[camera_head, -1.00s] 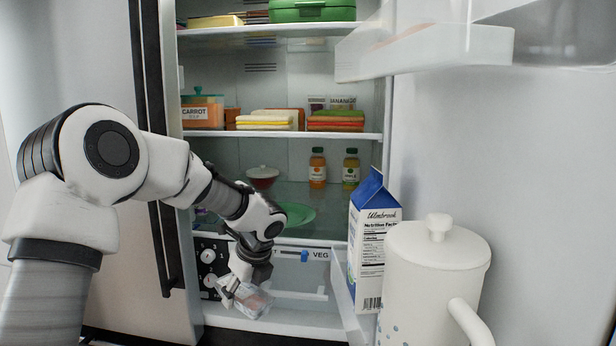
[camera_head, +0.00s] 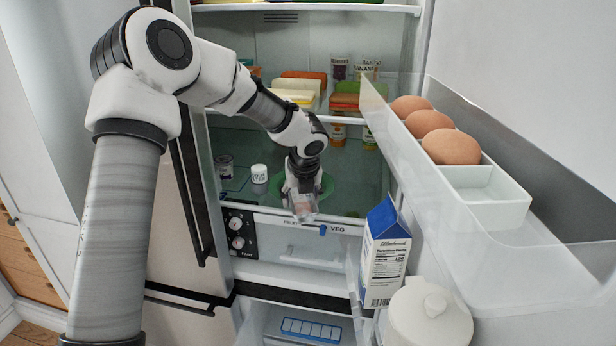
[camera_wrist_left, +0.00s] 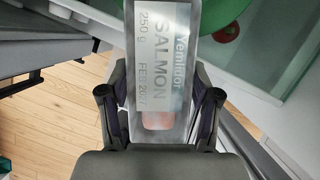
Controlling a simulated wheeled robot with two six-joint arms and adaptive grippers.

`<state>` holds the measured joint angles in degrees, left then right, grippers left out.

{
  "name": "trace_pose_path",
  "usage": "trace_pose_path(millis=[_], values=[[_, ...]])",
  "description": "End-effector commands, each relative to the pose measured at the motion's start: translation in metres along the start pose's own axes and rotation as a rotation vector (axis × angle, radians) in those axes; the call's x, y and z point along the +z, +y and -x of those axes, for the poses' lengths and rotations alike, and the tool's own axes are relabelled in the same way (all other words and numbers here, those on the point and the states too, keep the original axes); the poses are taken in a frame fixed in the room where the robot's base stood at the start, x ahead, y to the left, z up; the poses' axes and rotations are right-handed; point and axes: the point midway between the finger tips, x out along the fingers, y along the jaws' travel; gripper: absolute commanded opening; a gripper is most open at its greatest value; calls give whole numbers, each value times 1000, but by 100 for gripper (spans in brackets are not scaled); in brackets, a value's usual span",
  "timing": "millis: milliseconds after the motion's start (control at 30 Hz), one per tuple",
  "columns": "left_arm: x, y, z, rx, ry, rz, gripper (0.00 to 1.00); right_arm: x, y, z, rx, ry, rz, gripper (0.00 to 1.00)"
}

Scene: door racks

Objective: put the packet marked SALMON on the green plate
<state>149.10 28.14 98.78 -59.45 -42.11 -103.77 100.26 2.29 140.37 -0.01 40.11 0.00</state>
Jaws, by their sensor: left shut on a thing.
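My left gripper (camera_head: 302,192) is shut on a silvery, part-clear packet (camera_head: 304,208). In the left wrist view the packet (camera_wrist_left: 160,60) reads SALMON, 250 g, with a pink piece showing through a window. The left gripper (camera_wrist_left: 160,110) holds it from both sides. The green plate (camera_head: 325,183) lies on the fridge shelf above the drawer, just behind the gripper and partly hidden by it. The plate's rim also shows at the top of the left wrist view (camera_wrist_left: 212,14). My right gripper is not seen.
A white-capped jar (camera_head: 259,178) and a can (camera_head: 224,166) stand left of the plate. The shelf with sandwiches (camera_head: 300,92) is above. The open door at right carries eggs (camera_head: 430,122), a milk carton (camera_head: 385,250) and a white pitcher (camera_head: 428,315). The drawer front (camera_head: 300,232) is below.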

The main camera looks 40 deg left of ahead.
Motion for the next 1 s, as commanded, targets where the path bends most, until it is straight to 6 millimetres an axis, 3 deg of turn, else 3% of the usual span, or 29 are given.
trace_pose_path(millis=[100, 267, 433, 533, 833, 867, 900, 1000], values=[[24, -10, -6, 3, -2, 2, 32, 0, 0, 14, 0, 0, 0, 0], [39, -17, -13, 1, -2, 1, 32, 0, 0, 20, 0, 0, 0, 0], [69, -30, -24, 2, -3, 1, 32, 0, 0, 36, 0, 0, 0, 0], [60, -28, -38, 2, 2, -1, 32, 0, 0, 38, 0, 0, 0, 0], [58, -29, -42, -1, 0, 0, 32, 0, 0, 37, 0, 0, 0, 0], [58, -29, -42, -1, 0, 0, 70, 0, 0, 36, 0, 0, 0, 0], [58, -29, -42, -1, 0, 0, 84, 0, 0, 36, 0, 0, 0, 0], [58, -29, -42, 0, 0, 0, 88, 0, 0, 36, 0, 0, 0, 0]])
